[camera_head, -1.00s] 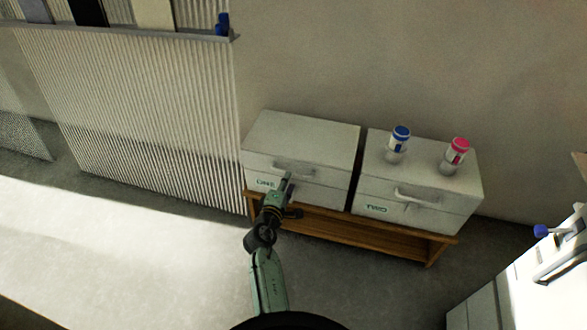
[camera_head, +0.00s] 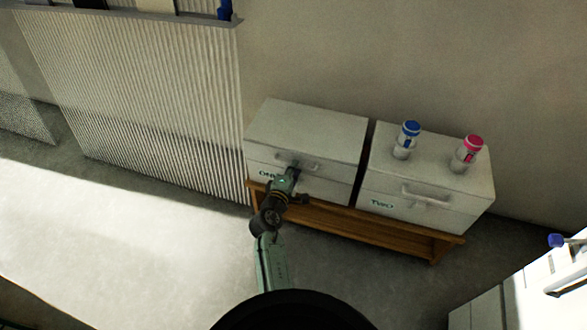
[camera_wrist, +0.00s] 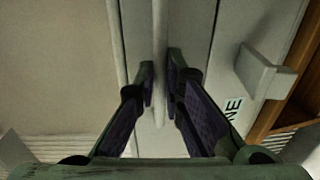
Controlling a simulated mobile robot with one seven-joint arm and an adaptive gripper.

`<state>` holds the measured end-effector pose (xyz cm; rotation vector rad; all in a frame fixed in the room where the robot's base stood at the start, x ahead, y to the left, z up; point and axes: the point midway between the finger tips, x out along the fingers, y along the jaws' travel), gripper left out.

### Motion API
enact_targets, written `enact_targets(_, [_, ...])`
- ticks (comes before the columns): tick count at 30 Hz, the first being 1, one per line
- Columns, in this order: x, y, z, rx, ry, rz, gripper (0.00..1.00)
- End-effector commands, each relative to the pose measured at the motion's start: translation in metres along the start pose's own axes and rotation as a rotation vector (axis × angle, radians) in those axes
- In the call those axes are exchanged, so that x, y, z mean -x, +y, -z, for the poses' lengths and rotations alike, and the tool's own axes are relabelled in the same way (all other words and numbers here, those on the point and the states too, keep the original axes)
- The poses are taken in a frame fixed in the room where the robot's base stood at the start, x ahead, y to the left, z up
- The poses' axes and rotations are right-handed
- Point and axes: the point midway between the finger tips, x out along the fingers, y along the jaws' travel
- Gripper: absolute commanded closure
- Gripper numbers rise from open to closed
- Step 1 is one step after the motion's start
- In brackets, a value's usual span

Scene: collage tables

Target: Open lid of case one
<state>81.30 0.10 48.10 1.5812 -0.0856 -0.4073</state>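Case one (camera_head: 318,125) is a white box on the left of a low wooden shelf, its lid down. Its handle (camera_head: 312,164) is a bar on the front of the lid, partly covered by my gripper (camera_head: 291,170). In the wrist view the handle bar (camera_wrist: 160,40) runs between the two fingertips of my gripper (camera_wrist: 161,82). The fingers lean inward and their tips lie against both sides of the bar with no clear gap. Part of the case's label (camera_wrist: 233,107) shows right of the fingers, beside a pale protruding block (camera_wrist: 264,72).
Case two (camera_head: 398,207), also white and closed, stands to the right with a narrow gap between. A blue-capped bottle (camera_head: 407,142) and a pink-capped bottle (camera_head: 467,155) stand on it. The wooden shelf (camera_head: 437,248) carries both cases. A ribbed panel (camera_head: 150,100) is at left; open floor lies in front.

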Motion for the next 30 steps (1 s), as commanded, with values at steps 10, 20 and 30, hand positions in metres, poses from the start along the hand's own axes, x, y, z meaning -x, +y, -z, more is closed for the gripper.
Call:
enact_targets(10, [0.0,0.0,0.0,0.0,0.0,0.0,1.0])
enact_targets(20, [0.0,0.0,0.0,0.0,0.0,-0.001,1.0])
enact_targets(30, [-0.003,0.017,0.001,0.0,0.0,-0.003,1.0])
